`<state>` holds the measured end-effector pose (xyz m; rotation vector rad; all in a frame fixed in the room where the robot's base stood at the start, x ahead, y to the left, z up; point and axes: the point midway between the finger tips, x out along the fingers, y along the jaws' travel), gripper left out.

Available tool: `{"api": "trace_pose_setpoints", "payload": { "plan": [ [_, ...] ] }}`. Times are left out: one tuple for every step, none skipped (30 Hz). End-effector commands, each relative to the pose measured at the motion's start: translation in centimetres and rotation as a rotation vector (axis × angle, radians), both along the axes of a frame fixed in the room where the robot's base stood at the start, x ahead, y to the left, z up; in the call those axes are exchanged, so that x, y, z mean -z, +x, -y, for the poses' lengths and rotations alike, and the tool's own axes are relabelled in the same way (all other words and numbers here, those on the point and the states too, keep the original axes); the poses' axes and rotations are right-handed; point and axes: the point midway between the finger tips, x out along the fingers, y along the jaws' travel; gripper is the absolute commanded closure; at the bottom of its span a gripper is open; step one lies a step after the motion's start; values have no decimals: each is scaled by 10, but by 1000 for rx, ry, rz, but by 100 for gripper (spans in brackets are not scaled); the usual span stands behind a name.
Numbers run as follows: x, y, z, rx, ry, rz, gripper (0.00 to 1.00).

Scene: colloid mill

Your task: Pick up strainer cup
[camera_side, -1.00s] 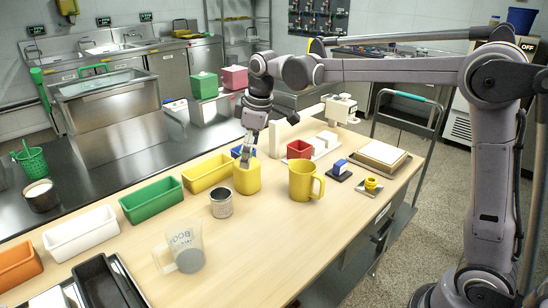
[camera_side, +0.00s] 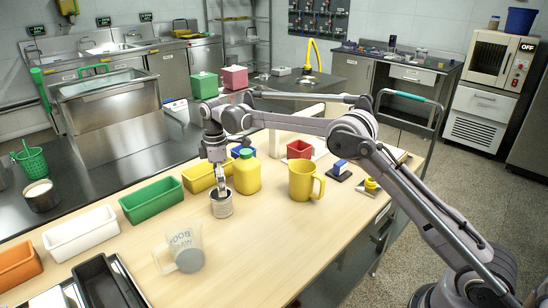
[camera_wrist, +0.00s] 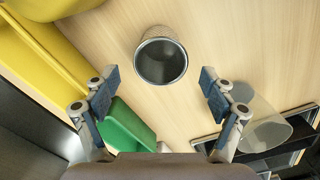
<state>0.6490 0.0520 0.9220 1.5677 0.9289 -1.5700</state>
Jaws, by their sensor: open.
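The strainer cup (camera_side: 221,205) is a small grey metal cup standing upright on the wooden table, in front of the yellow bottle. In the wrist view the cup (camera_wrist: 161,57) shows its open, empty-looking mouth near the top middle. My gripper (camera_side: 221,190) points down just over the cup in the side view. In the wrist view my gripper (camera_wrist: 159,95) has its two fingers spread wide, with bare table between them. The cup lies beyond the fingertips there. I cannot tell whether a finger touches its rim.
A yellow bottle (camera_side: 247,174) and a yellow bin (camera_side: 199,178) stand close behind the cup. A yellow mug (camera_side: 301,181) is to the right, a clear jug (camera_side: 184,248) to the front left. A green bin (camera_side: 151,200) is left. Table between cup and mug is clear.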

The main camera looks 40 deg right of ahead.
Motion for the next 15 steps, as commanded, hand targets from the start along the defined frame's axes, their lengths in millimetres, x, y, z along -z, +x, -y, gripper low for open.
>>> {"api": "trace_pose_setpoints", "payload": {
  "plan": [
    [8, 0, 0, 0, 0, 0, 16],
    [13, 0, 0, 1, 0, 0, 16],
    [18, 0, 0, 1, 0, 1, 16],
    [22, 0, 0, 1, 0, 1, 16],
    [26, 0, 0, 1, 0, 1, 16],
    [29, 0, 0, 1, 0, 1, 16],
    [31, 0, 0, 1, 0, 1, 16],
    [33, 0, 0, 1, 0, 1, 16],
    [35, 0, 0, 2, 0, 1, 16],
    [36, 0, 0, 2, 0, 1, 16],
    [38, 0, 0, 2, 0, 1, 16],
    [41, 0, -1, 2, 0, 1, 16],
    [44, 0, -1, 2, 0, 1, 16],
    [48, 0, -1, 2, 0, 1, 16],
    [54, 0, -2, 2, 0, 1, 16]
  ]
}}
